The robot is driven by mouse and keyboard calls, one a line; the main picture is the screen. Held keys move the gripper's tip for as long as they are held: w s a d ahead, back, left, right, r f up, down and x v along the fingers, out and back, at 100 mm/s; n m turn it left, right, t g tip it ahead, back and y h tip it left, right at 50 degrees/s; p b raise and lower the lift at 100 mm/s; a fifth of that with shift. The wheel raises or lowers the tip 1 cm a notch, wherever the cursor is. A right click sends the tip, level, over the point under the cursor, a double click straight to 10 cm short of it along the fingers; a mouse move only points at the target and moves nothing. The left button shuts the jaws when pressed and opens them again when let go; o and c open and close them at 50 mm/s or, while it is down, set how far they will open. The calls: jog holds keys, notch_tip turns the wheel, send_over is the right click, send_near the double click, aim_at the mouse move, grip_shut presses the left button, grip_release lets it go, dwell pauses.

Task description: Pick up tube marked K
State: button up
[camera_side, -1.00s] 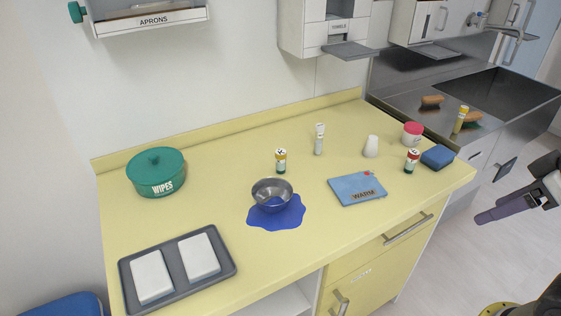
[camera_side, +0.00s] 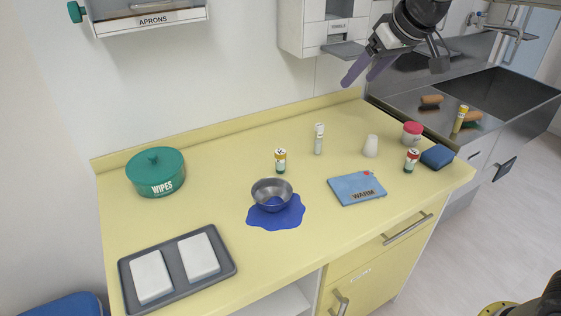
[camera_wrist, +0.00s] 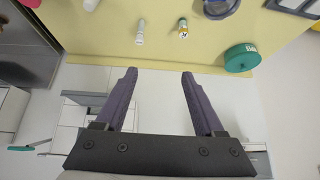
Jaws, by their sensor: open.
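A short tube (camera_side: 280,161) with a yellow top, a white band and a green lower part stands upright on the yellow counter (camera_side: 220,165), behind the steel bowl. Its dark mark looks like a K. It also shows in the wrist view (camera_wrist: 183,30). A taller white tube (camera_side: 319,140) stands to its right, and a red-topped tube (camera_side: 411,161) stands farther right; their marks are too small to read. My gripper (camera_side: 359,79) is open and empty, high above the back of the counter, right of the K tube. Its two purple fingers (camera_wrist: 159,74) are spread apart in the wrist view.
A steel bowl (camera_side: 265,190) stands on a blue spill. A blue WARM pad (camera_side: 345,188), white cup (camera_side: 371,146), red-lidded jar (camera_side: 412,134) and blue sponge (camera_side: 437,157) are on the right. A green wipes tub (camera_side: 156,178) and a grey tray (camera_side: 216,236) are left.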

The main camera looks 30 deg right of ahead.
jog(key=w+a+f+g, duration=0.1)
jog(key=w+a+f, duration=0.4)
jog(key=w+f, duration=0.4)
jog(key=n+g, duration=0.1)
jog(key=g, duration=0.1)
send_near(283, 158)
jog(key=x, duration=0.6)
jog(key=shift+w+d+f, duration=0.2)
jog(key=shift+w, duration=0.2)
jog(key=shift+t, duration=0.3)
jog(key=shift+x, duration=2.9)
jog(key=shift+s, duration=0.15)
grip_shut()
